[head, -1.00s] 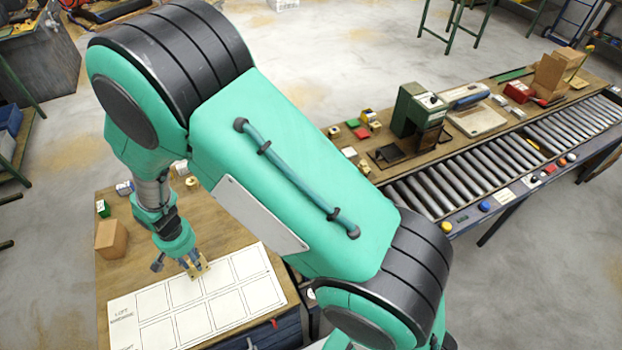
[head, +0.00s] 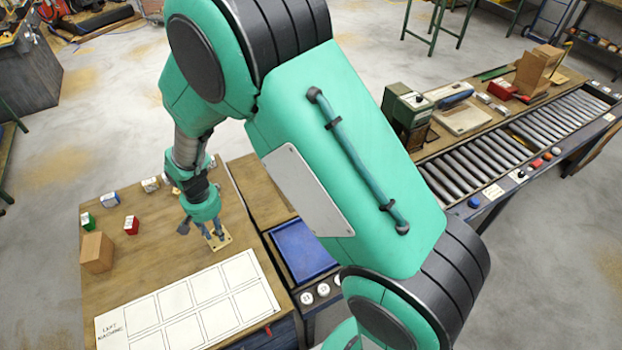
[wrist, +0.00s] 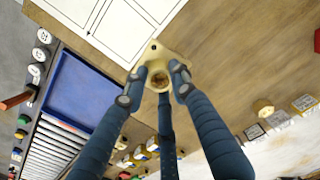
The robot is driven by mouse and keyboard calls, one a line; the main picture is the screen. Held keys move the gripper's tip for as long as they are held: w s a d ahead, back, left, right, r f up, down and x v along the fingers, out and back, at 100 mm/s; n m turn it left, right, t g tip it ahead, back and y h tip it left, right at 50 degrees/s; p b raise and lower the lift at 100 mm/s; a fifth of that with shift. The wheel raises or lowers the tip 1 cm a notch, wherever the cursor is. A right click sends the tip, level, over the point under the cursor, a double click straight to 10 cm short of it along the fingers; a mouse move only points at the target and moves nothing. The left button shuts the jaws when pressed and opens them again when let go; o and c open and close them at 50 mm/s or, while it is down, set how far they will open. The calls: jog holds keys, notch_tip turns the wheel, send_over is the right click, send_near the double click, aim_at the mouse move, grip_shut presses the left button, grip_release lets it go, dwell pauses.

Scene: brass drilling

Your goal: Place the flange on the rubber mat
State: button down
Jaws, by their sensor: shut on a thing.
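The flange (head: 222,242) is a brass plate with a round hub. My gripper (head: 214,233) is shut on it, near the right edge of the wooden table. In the wrist view the fingers of my gripper (wrist: 158,83) close around the hub of the flange (wrist: 153,52), and the plate shows beyond them. How high the flange is above the table is hard to tell. A flat blue rectangle (head: 301,250), which looks like the rubber mat, lies just right of the flange, beyond the table edge. It also shows in the wrist view (wrist: 82,85), left of the fingers, and looks empty.
A white sheet with a printed grid (head: 190,305) lies on the wooden table (head: 140,255). A brown box (head: 97,252), a red block (head: 131,225) and small parts stand at its left and back. A roller conveyor (head: 520,145) runs at the right.

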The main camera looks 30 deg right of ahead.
jog(key=d+m+b, duration=0.2)
jog(key=d+b, duration=0.1)
jog(key=d, duration=2.8)
jog(key=f, duration=1.2)
jog(key=shift+s+a+f, duration=0.1)
jog(key=shift+s+f, duration=0.15)
jog(key=shift+s, duration=0.1)
jog(key=shift+w, duration=0.15)
jog(key=w+d, duration=0.1)
jog(key=w, duration=0.4)
jog(key=w+f, duration=0.1)
jog(key=w, duration=0.4)
jog(key=w+d, duration=0.1)
jog(key=w, duration=0.4)
jog(key=shift+w+d+f+b, duration=0.2)
jog(key=shift+w+d+b, duration=0.05)
jog(key=shift+d+b, duration=0.1)
jog(key=shift+f, duration=0.1)
jog(key=shift+f, duration=1.65)
jog(key=shift+f, duration=0.15)
